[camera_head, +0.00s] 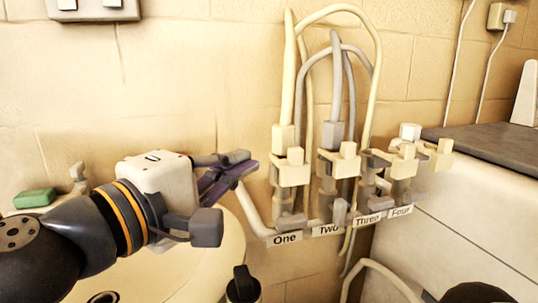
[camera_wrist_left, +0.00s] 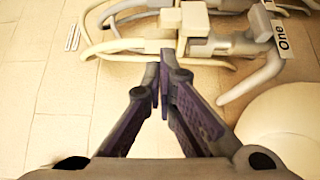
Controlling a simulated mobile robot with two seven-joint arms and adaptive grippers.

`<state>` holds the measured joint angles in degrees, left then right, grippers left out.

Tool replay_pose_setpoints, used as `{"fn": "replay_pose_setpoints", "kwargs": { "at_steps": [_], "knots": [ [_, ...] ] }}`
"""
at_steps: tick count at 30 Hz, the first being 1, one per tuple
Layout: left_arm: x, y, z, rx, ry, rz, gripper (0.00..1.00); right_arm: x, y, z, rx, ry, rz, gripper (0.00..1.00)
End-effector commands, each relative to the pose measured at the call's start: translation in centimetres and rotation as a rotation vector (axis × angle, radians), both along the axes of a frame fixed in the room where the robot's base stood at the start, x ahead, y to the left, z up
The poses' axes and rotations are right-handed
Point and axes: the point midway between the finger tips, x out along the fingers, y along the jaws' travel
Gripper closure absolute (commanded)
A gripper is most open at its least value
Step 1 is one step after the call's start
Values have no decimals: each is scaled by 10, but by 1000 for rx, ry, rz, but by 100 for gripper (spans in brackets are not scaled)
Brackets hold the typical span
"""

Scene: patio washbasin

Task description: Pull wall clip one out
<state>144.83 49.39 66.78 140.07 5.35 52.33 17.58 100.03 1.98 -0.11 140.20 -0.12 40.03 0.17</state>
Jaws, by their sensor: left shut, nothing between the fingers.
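Wall clip one (camera_head: 291,170) is a cream and grey block clip, above the label "One" (camera_head: 285,240) on the wall rail. A cream hose rises from it. In the left wrist view, cream and grey clip parts (camera_wrist_left: 193,18) lie beyond the fingertips, beside the "One" label (camera_wrist_left: 283,38). My left gripper (camera_head: 243,163) is left of clip one, its purple-sided fingers pointing toward it. The fingers are shut and empty, with the tips (camera_wrist_left: 163,62) together. A gap shows between the tips and the clip in the head view. My right gripper is not in view.
Clips above the labels "Two" (camera_head: 327,230), "Three" (camera_head: 367,218) and "Four" (camera_head: 401,211) stand close to the right. Looped hoses (camera_head: 341,12) hang above. A pale basin (camera_head: 190,275) lies below my left arm, with green soap (camera_head: 35,198) on its left. A dark-topped cabinet (camera_head: 495,150) is at right.

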Motion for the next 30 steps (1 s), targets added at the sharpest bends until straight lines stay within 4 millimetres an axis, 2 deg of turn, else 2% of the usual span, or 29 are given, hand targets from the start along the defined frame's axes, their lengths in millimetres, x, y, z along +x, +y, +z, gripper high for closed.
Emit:
{"fn": "replay_pose_setpoints", "kwargs": {
  "at_steps": [1, 6, 12, 25, 30],
  "knots": [
    [11, -6, -14, 0, 17, -1, 100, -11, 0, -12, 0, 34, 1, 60],
    [39, -26, -6, 1, 8, -1, 100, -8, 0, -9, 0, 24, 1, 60],
    [62, -41, -4, 0, 5, -1, 100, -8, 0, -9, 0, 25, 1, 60],
    [67, -44, -4, 0, 5, -1, 100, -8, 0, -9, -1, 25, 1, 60],
    [59, -48, -2, 1, 4, -4, 100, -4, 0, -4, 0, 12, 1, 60]
  ]
}}
